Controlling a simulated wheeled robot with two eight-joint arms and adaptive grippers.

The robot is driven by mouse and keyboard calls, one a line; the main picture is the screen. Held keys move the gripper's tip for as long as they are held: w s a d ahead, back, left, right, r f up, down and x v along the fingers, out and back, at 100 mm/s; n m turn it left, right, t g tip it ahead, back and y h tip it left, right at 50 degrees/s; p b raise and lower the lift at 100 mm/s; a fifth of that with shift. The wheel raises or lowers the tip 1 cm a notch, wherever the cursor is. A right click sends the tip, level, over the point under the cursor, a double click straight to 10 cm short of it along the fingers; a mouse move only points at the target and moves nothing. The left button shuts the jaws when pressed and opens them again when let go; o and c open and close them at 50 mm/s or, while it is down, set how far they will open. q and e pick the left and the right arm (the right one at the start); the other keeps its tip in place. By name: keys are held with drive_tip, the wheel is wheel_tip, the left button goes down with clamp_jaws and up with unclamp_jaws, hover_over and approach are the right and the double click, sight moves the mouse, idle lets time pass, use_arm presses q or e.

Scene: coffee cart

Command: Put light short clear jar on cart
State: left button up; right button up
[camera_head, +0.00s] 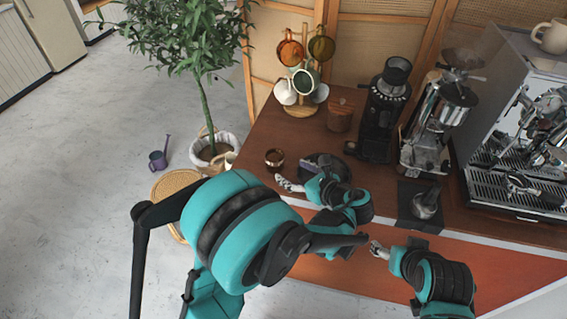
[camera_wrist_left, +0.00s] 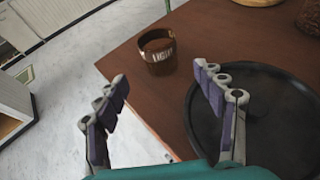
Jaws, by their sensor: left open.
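The light short clear jar (camera_head: 274,158) stands upright on the brown cart top (camera_head: 262,128), near its left edge. In the left wrist view the jar (camera_wrist_left: 160,62) shows dark brown contents and a "LIGHT" label facing the camera. My left gripper (camera_head: 298,176) is just in front of the jar. In the left wrist view my left gripper (camera_wrist_left: 162,88) is open and empty, its fingers spread with the jar ahead of the gap, apart from them. My right gripper (camera_head: 378,250) is over the front of the cart; its finger opening is too small to judge.
A round black tray (camera_wrist_left: 270,120) lies right beside my left gripper, partly hidden by it. A mug tree (camera_head: 301,109), wooden canister (camera_head: 340,115), grinders (camera_head: 384,115) and an espresso machine (camera_head: 525,125) stand behind and to the right. A potted plant (camera_head: 212,145) stands left of the cart.

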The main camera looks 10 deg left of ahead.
use_arm(q)
drive_tip(key=shift+v, duration=0.95)
drive_tip(key=s+a+r+n+g+h, duration=0.1)
drive_tip(key=s+a+n+g+h, duration=0.2)
drive_tip(key=a+n, duration=0.4)
drive_tip(key=s+a+r+n+t+h, duration=0.1)
drive_tip(key=s+n+h, duration=0.6)
drive_tip(key=s+n, duration=0.8)
drive_tip(key=a+n, duration=0.1)
drive_tip(key=n, duration=0.3)
drive_tip(key=shift+s, duration=0.4)
